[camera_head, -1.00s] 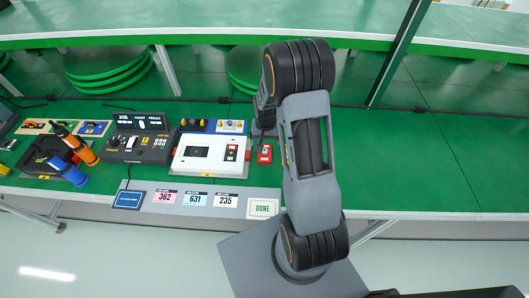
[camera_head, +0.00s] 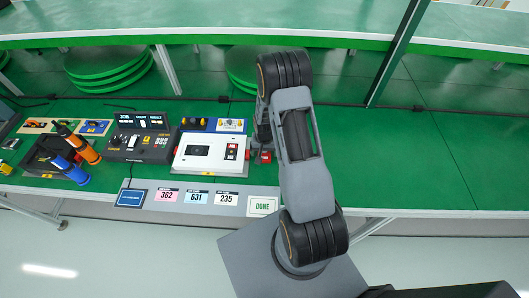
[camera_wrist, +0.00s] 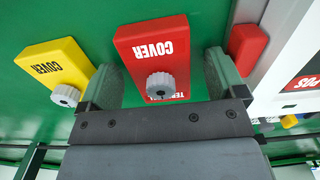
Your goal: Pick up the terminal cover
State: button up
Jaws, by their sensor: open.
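The red terminal cover (camera_wrist: 153,55) lies on the green table in the wrist view, with a grey round knob (camera_wrist: 160,86) on it. Its lettering reads upside down and is partly hidden by the knob. My gripper (camera_wrist: 166,68) is open, with one finger on each side of the red cover. I cannot tell whether the fingers touch it. In the head view, a red piece (camera_head: 264,157) shows beside my arm, mostly hidden by it; my gripper is hidden there.
A yellow cover (camera_wrist: 57,66) with a grey knob lies just left of my left finger in the wrist view. A small red block (camera_wrist: 246,47) and a white panel stand close on the right. The white panel (camera_head: 208,168) shows left of my arm. The table right of my arm is clear.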

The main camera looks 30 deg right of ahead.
jog(key=c, duration=1)
jog(key=shift+r, duration=0.15)
jog(key=shift+c, duration=0.2)
